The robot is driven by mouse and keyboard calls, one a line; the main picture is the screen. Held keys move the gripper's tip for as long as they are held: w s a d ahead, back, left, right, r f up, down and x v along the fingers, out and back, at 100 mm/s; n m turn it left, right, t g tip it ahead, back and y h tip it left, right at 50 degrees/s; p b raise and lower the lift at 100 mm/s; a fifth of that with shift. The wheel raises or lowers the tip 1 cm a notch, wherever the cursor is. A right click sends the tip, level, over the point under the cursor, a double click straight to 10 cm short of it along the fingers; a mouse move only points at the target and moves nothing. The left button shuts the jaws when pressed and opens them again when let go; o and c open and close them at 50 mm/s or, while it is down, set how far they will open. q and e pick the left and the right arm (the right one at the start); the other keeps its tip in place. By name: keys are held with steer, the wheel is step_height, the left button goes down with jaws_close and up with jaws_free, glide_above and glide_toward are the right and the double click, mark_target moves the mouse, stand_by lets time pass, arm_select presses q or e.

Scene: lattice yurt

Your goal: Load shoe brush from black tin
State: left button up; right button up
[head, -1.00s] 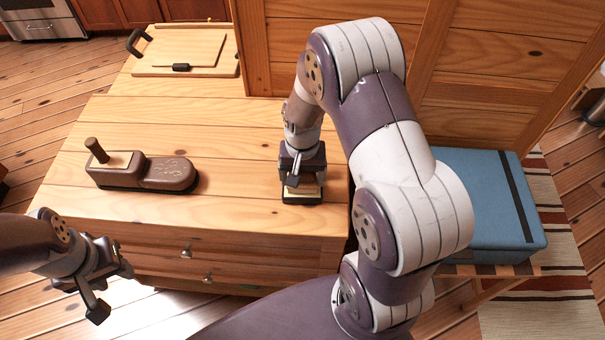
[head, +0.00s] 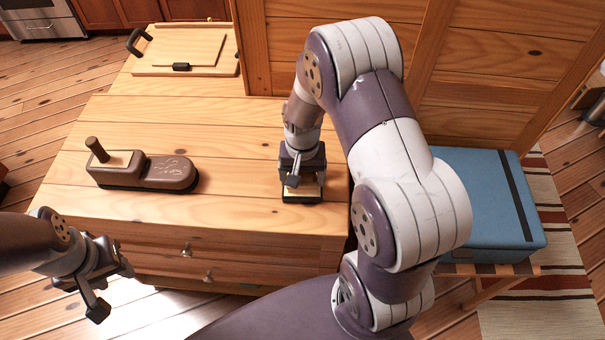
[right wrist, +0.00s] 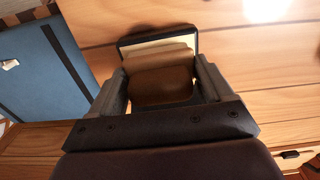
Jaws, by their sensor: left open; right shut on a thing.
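My right gripper (right wrist: 163,95) is shut on the shoe brush (right wrist: 160,84), a brown block between its fingers in the right wrist view. The brush is at the black tin (right wrist: 121,46), a dark low rectangular box with pale contents. Whether the brush touches the contents is hidden. In the head view the tin (head: 303,200) stands on the wooden top near its front right corner, partly covered by the gripper. A brown shoe-like form (head: 170,173) with an upright wooden peg lies on the left of the top. My left gripper (head: 108,285) is open and empty, off the front left.
The wooden chest (head: 235,160) has clear room between the shoe-like form and the tin. A pale board (head: 160,55) with a small dark item lies at the back left. A wooden panel rises behind. A blue box (head: 475,210) stands right of the chest.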

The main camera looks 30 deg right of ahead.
steer(key=shift+s+f, duration=0.1)
stand_by(0.3)
step_height(320, 180, up, 7)
steer(key=p, duration=0.7)
stand_by(0.5)
